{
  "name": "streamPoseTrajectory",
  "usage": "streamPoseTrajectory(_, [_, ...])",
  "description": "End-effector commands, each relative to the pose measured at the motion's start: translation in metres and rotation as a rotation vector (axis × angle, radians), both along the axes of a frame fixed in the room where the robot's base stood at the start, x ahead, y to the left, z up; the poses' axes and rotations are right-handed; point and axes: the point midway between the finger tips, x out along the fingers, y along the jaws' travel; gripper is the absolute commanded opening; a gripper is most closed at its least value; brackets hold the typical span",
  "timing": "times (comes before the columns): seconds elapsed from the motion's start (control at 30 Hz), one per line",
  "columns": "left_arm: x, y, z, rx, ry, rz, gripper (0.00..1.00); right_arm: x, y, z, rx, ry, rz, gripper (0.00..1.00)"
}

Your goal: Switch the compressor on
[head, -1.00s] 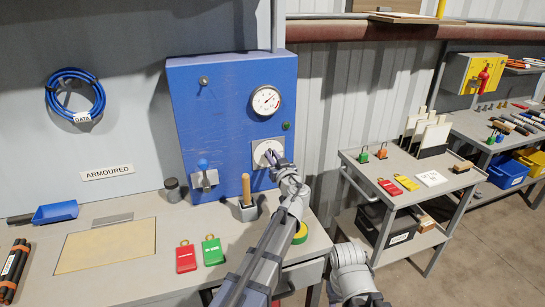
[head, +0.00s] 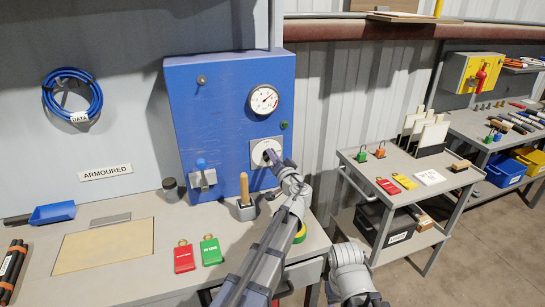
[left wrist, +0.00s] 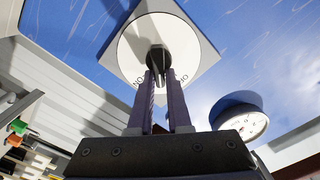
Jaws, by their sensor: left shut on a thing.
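The compressor panel (head: 215,110) is a blue box standing at the back of the bench. Its rotary switch has a dark knob on a round white dial (head: 258,148), with a square plate behind. My left gripper (head: 273,160) is at this dial. In the left wrist view the dial (left wrist: 135,45) is straight ahead, and the left gripper's two fingers (left wrist: 164,85) are shut on the dark switch knob (left wrist: 158,57). Lettering on the dial is partly hidden by the fingers. A pressure gauge (head: 263,99) is above the switch. My right gripper is not in view.
A lever switch (head: 203,178) is on the panel's lower left. A wooden-handled tool in a holder (head: 246,207) stands close below the left gripper. Red (head: 184,258) and green (head: 211,250) tags lie on the bench. A grey cart (head: 400,190) stands to the right.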

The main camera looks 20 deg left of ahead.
Motion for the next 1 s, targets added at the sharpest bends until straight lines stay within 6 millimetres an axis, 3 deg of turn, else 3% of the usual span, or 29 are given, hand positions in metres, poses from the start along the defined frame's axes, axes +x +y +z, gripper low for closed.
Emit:
streamPoseTrajectory(0.6, [0.002, -0.004, -0.009, 0.464, 0.316, -0.001, 0.0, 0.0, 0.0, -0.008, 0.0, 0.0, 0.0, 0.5])
streamPoseTrajectory(1.0, [0.002, -0.005, -0.012, 0.655, 0.445, 0.0, 0.0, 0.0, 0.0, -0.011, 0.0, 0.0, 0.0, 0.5])
